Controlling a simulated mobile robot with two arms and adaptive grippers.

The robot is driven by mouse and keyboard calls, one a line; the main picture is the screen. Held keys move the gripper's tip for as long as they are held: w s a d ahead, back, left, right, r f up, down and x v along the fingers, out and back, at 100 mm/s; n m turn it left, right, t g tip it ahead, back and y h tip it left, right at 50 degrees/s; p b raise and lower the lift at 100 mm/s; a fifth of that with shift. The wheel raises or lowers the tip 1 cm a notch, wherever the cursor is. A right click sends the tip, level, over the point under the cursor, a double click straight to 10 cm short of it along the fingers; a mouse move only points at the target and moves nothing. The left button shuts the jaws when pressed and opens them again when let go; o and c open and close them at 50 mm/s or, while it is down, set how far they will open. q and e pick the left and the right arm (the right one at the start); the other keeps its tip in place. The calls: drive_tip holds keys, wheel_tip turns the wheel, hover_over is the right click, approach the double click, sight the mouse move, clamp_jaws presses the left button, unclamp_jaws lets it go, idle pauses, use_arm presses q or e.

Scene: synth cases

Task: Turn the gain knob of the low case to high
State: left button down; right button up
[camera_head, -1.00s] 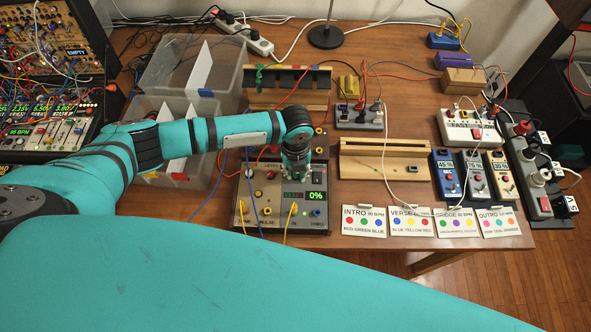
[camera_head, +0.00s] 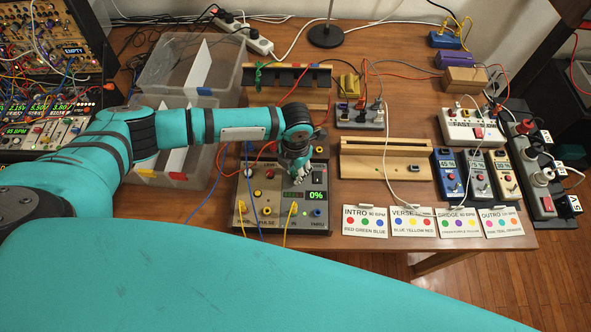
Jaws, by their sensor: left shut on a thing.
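The low case (camera_head: 262,218) is a grey-brown box with coloured knobs and jacks, near the middle of the table's front. Its small display (camera_head: 316,195) reads 0%. My left gripper (camera_head: 299,174) points down at the upper right of its panel, just above the display. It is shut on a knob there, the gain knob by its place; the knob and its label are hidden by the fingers. Yellow and blue cables run over the front of the panel. My right gripper is not in view.
Clear plastic bins (camera_head: 178,178) stand left of the case, with a wooden rack (camera_head: 288,97) behind it. A wooden stand (camera_head: 384,170) and printed cards (camera_head: 365,221) are close on its right. Pedals and a power strip (camera_head: 540,178) lie farther right.

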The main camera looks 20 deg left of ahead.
use_arm(q)
drive_tip(key=shift+w+r+m, duration=0.1)
drive_tip(key=shift+m, duration=0.4)
drive_tip(key=c, duration=1.2)
unclamp_jaws()
wheel_tip(320, 180, up, 12)
